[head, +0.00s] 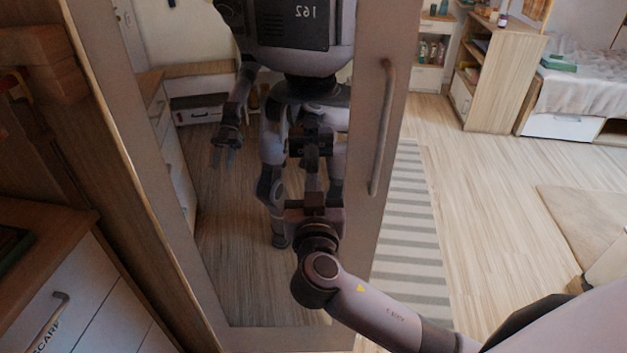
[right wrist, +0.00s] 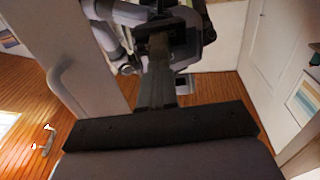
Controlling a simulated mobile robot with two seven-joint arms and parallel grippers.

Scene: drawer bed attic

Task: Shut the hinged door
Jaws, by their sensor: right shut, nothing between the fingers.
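The hinged door (head: 394,150) is a tall panel with a mirror in a light frame. A long vertical handle (head: 383,128) is on its right side, and also shows in the right wrist view (right wrist: 68,92). The door stands at an angle out over the floor, its handle edge apart from any visible frame. My right gripper (head: 314,199) is shut and empty, at the mirror face left of and below the handle; contact is not certain. It also shows in the right wrist view (right wrist: 156,90). My left gripper shows only as a reflection.
A wooden unit with white drawers (head: 75,318) stands at the left. A striped rug (head: 410,235) lies behind the door's right edge. Open floor (head: 490,170) is at the right, with a shelf (head: 500,75) and bed (head: 590,90) farther back.

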